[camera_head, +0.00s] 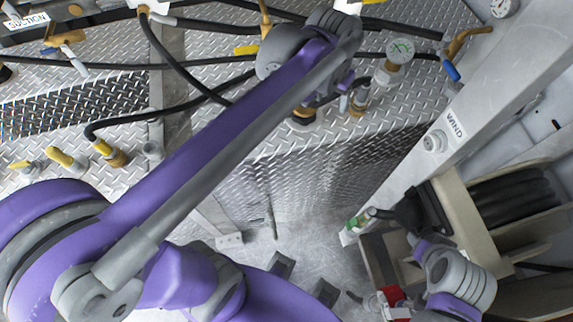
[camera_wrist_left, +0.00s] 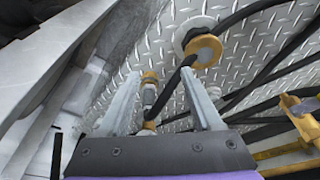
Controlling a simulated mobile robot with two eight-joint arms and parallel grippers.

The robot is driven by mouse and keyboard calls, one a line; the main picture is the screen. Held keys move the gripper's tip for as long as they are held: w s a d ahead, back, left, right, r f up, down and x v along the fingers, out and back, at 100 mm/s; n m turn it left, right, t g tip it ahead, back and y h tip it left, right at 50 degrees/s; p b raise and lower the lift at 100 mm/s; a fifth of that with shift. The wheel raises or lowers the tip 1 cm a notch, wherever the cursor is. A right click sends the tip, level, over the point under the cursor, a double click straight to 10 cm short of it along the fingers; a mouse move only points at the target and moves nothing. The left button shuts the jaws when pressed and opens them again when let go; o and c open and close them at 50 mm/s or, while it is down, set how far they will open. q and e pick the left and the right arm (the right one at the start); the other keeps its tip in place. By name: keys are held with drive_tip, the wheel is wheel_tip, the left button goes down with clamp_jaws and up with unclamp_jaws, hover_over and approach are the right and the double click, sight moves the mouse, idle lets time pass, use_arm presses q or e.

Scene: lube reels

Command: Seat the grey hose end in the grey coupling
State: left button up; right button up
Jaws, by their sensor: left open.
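My left arm reaches across the head view, and its open gripper (camera_wrist_left: 163,100) is over the diamond plate, its tips mostly hidden by the arm there. In the left wrist view a small brass fitting with a grey band (camera_wrist_left: 150,93) shows between the fingers, with no clear grip on it. I cannot tell whether it is the grey hose end.
Black hoses cross the diamond plate. A brass ring with a black hose (camera_wrist_left: 205,50) is close beside the left fingers. A hose reel (camera_head: 515,200) is at far right.

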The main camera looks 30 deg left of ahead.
use_arm(q)
drive_tip(key=s+a+f+t, duration=0.1)
drive_tip(key=s+f, duration=0.4)
drive_tip(key=s, duration=0.3)
drive_tip(key=s+a+f+t, duration=0.1)
drive_tip(key=s+f, duration=0.4)
drive_tip(key=s, duration=0.3)
drive_tip(key=shift+f+t, duration=0.3)
drive_tip(key=shift+a, duration=0.15)
